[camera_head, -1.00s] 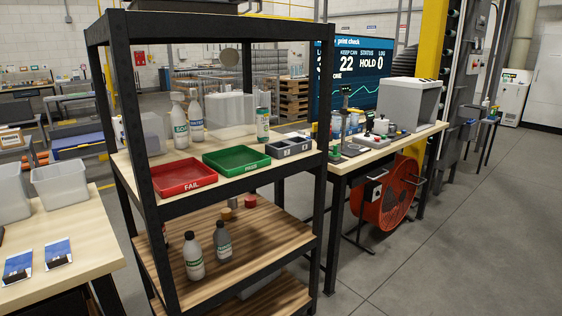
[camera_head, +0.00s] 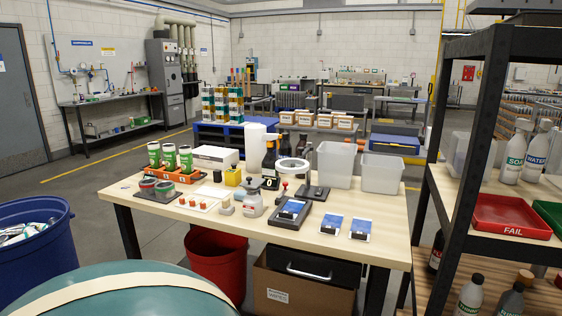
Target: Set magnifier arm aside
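A magnifier with a white ring head (camera_head: 292,166) stands toward the back of the light wooden table (camera_head: 385,235), right of the middle. Its ring is raised above the tabletop, close to a dark spray bottle (camera_head: 269,166). A dark base (camera_head: 313,192) sits just right of the ring; I cannot tell for sure that it belongs to it. A dark device with a blue screen (camera_head: 290,210) lies in front of the ring. Neither of my grippers is in view.
Two clear bins (camera_head: 336,163) stand at the table's back right, with two blue-and-white cards (camera_head: 331,225) before them. An orange tray with green-labelled cans (camera_head: 168,172) is at left. A black-framed shelf (camera_head: 470,170) stands close on the right. A teal rounded object (camera_head: 150,295) fills the lower left foreground.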

